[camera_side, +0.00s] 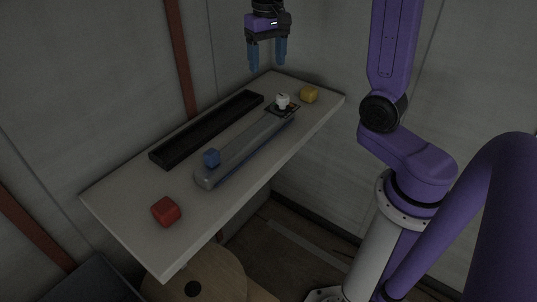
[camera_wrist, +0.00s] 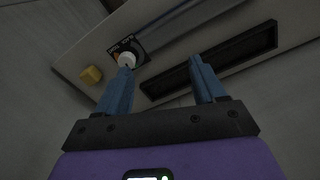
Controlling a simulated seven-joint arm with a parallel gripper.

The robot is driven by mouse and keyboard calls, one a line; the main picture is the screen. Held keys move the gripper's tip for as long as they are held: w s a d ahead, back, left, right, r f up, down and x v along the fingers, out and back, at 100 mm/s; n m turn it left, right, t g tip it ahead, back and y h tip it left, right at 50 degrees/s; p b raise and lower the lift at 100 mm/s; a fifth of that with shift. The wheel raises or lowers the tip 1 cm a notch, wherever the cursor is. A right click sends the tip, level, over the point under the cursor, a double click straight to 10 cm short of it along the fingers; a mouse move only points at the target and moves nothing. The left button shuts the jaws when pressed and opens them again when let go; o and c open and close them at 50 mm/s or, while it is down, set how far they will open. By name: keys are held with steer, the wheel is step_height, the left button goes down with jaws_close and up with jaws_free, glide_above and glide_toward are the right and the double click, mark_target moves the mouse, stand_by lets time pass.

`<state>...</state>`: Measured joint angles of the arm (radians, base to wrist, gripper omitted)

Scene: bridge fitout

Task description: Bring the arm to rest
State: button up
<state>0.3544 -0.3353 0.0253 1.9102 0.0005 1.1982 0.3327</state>
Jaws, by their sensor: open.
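My gripper (camera_side: 267,57) hangs in the air above the far end of the white table (camera_side: 140,197), its two blue fingers pointing down. It is open, with nothing between the fingers. In the wrist view the gripper (camera_wrist: 163,78) also shows open and empty, its fingers apart over the table. My purple arm stands at the right of the side view. The gripper is well clear of the tabletop and touches nothing.
On the table are a red block (camera_side: 166,211), a blue block (camera_side: 211,157) by a grey bar (camera_side: 245,150), a long black tray (camera_side: 163,159), a white knob (camera_side: 282,100) on a dark plate, and a yellow block (camera_side: 309,94). A wall stands behind the table.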

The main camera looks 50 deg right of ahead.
steer(key=s+a+f+n, duration=0.2)
steer(key=s+n, duration=0.3)
steer(key=s, duration=0.3)
steer(key=s+a+f+n, duration=0.2)
steer(key=s+a+n, duration=0.3)
steer(key=s, duration=0.4)
steer(key=s+a+f+n, duration=0.3)
steer(key=s+n, duration=0.3)
steer(key=s, duration=0.3)
steer(key=shift+a+n, duration=0.25)
steer(key=shift+n, duration=0.05)
